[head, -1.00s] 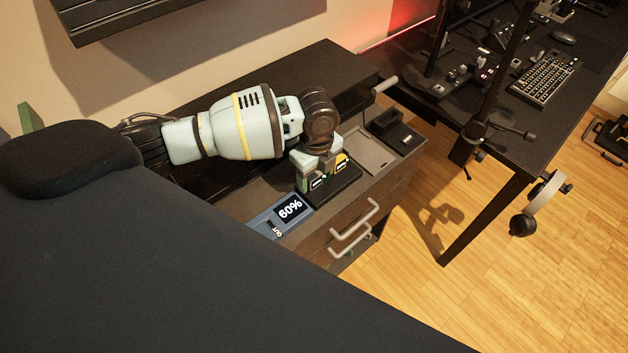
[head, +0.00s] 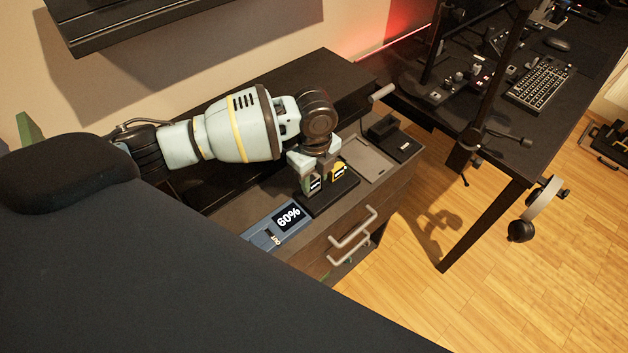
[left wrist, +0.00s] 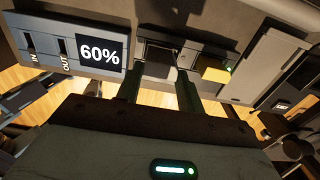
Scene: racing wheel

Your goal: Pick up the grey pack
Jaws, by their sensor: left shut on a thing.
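The grey pack (head: 313,184) stands in a black dock (head: 326,204) on the dark cabinet, next to a yellow pack (head: 339,171). My left gripper (head: 316,173) reaches down over the dock from the left and is shut on the grey pack. In the left wrist view, the gripper's two dark fingers (left wrist: 161,84) are on either side of the dark-looking grey pack (left wrist: 159,58). The yellow pack (left wrist: 215,72) is just right of them, apart from the right finger. The pack's lower part is hidden in the dock. My right gripper is not in view.
A blue panel (head: 266,233) with a 60% display and IN and OUT slots is left of the dock. A grey tray (head: 369,158) and a black box (head: 404,147) are on the right. Drawer handles (head: 352,228) stick out in front. A desk stands further right.

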